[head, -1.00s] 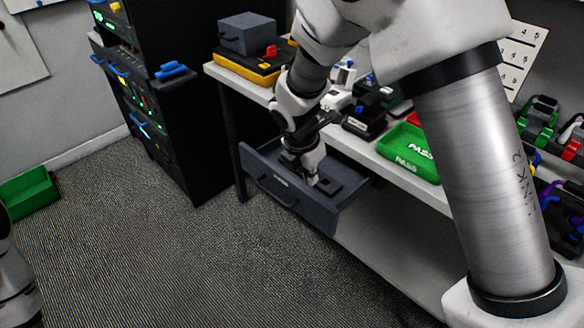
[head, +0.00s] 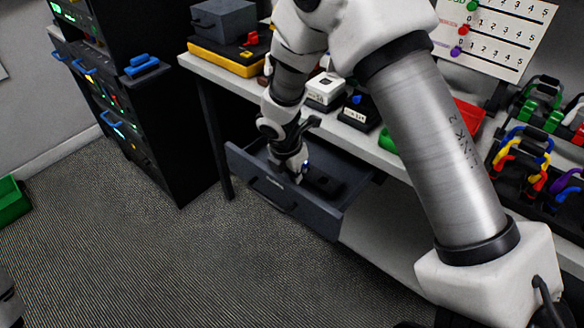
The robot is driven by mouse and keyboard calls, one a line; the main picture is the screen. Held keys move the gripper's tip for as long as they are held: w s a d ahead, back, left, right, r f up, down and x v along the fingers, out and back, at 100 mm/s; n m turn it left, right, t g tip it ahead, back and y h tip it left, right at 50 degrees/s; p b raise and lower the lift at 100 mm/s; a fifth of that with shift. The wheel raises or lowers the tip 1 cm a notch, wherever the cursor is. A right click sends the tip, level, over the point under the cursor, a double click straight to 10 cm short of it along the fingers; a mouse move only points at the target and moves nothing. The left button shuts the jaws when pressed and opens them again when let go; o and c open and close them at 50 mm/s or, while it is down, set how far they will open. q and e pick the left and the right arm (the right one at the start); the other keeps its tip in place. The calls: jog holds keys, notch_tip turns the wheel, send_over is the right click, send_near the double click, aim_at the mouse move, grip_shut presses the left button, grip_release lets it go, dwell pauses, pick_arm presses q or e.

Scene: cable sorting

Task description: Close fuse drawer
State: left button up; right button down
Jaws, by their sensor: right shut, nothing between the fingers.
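The fuse drawer (head: 318,222) is a dark grey drawer under the workbench, pulled out towards the floor side. Its front carries a dark bar handle (head: 273,195) and a small light label. A black object (head: 323,181) lies inside the drawer. My right gripper (head: 299,177) points down at the drawer, just behind its front panel. It is shut and holds nothing. Whether its fingertips touch the drawer is hard to tell.
The white workbench top (head: 212,75) holds a yellow and black case (head: 230,57), a grey box (head: 224,19) and small devices. A black cabinet (head: 160,110) stands to the left. A green bin (head: 12,200) sits on the floor. The carpet before the drawer is clear.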

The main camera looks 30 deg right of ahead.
aim_at(317, 165)
jog(key=shift+f, duration=0.1)
jog(key=shift+d, duration=0.15)
jog(key=w+d, duration=0.1)
jog(key=d, duration=0.1)
jog(key=w+d+p, duration=0.1)
jog(key=d, duration=0.4)
jog(key=shift+w+d+p, duration=0.3)
jog(key=shift+w+p, duration=0.05)
jog(key=shift+w, duration=0.05)
jog(key=shift+a, duration=0.1)
